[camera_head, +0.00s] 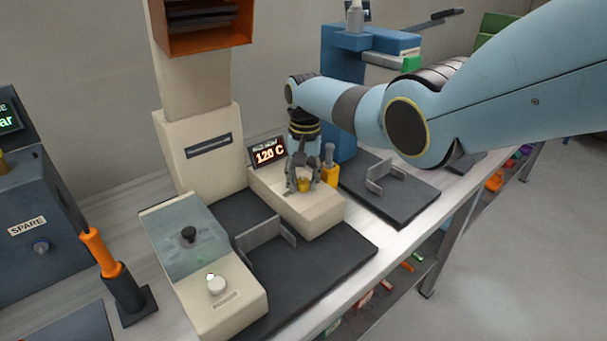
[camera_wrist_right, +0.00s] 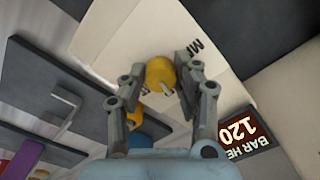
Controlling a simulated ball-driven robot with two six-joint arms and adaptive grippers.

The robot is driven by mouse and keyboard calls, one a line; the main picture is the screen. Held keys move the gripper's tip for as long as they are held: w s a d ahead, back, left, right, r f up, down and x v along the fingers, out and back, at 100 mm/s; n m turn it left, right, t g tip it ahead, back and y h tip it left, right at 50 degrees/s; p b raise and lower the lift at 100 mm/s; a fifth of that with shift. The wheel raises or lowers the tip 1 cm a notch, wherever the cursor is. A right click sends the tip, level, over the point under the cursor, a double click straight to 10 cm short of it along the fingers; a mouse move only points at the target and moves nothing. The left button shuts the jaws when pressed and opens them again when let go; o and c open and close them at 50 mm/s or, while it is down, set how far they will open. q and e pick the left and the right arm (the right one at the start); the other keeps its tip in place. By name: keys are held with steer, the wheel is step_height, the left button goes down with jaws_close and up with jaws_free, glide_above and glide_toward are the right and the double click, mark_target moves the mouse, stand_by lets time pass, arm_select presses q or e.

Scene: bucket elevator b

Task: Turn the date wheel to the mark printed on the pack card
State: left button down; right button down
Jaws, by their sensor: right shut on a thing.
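My right gripper (camera_head: 303,187) points down over a beige housing (camera_head: 312,215) and is shut on a yellow knob (camera_head: 304,185). I cannot tell whether this knob is the date wheel. A pale round knob (camera_head: 216,286) sits on the front beige unit, beside a small slot. No pack card can be made out. My left gripper is out of view.
A display (camera_head: 267,153) reads 120 C behind the gripper. Upright grey guides stand on dark plates (camera_head: 330,262) at both sides. An orange-handled tool (camera_head: 101,252) stands at left.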

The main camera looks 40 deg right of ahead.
mark_target(304, 181)
steer(key=shift+r+m, duration=0.1)
steer(key=shift+m, duration=0.5)
steer(key=shift+m+p, duration=0.3)
steer(key=c, duration=1)
jaws_free()
step_height(304, 181, up, 12)
steer(key=shift+d+f, duration=0.1)
